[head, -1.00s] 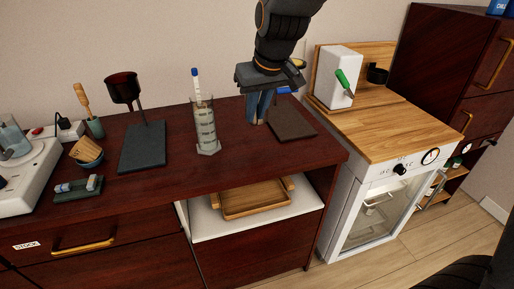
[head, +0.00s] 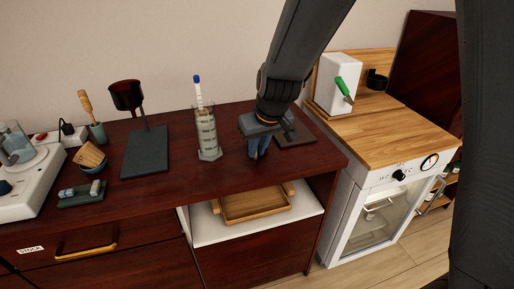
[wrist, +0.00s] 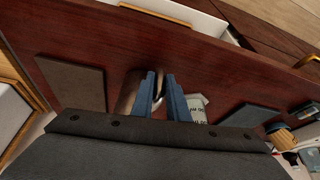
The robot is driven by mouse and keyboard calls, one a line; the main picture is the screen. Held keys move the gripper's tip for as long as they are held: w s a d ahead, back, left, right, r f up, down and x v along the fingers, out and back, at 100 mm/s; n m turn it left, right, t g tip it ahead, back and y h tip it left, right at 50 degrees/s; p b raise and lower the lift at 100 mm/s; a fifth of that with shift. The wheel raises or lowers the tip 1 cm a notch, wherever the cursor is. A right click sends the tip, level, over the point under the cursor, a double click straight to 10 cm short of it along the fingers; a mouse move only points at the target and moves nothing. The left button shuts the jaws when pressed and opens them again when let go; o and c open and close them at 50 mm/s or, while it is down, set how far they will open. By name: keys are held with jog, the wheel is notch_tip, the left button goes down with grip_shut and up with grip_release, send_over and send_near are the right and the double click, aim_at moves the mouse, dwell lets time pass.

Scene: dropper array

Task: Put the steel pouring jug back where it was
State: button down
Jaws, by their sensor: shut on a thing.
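The steel pouring jug (wrist: 128,94) shows only in part in the wrist view, as a shiny curved side with a thin handle, at the blue fingers. My gripper (wrist: 161,80) is shut on it by the handle. In the head view my gripper (head: 258,150) is low over the dark red counter (head: 225,182), between the measuring cylinder (head: 206,135) and a dark plate (head: 296,137). The jug is hidden behind the gripper there. I cannot tell whether its base touches the counter.
The tall cylinder, with a white blue-capped stick in it, stands close left of my gripper. A dark stand with a red-brown cup (head: 125,95) is further left. A wooden tray (head: 255,203) lies on the shelf below. The front counter strip is clear.

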jog(key=shift+f, duration=0.1)
jog(key=c, duration=1.7)
grip_release()
jog(key=shift+s+r, duration=0.1)
jog(key=shift+r, duration=0.55)
jog(key=b+v, duration=0.1)
jog(key=v, duration=1)
jog(key=s+d+f+m+g, duration=0.1)
jog(key=s+d+f, duration=0.3)
jog(key=d, duration=0.1)
jog(key=s+d+f+m+g+h, duration=0.1)
jog(key=s+d+f+m, duration=0.1)
jog(key=s+d+f, duration=0.2)
jog(key=s+d+f+m+h, duration=0.1)
jog(key=s+d+f, duration=0.3)
jog(key=d, duration=0.3)
jog(key=shift+s+f+m+g, duration=0.35)
jog(key=shift+s+m+g, duration=0.05)
jog(key=shift+s, duration=0.25)
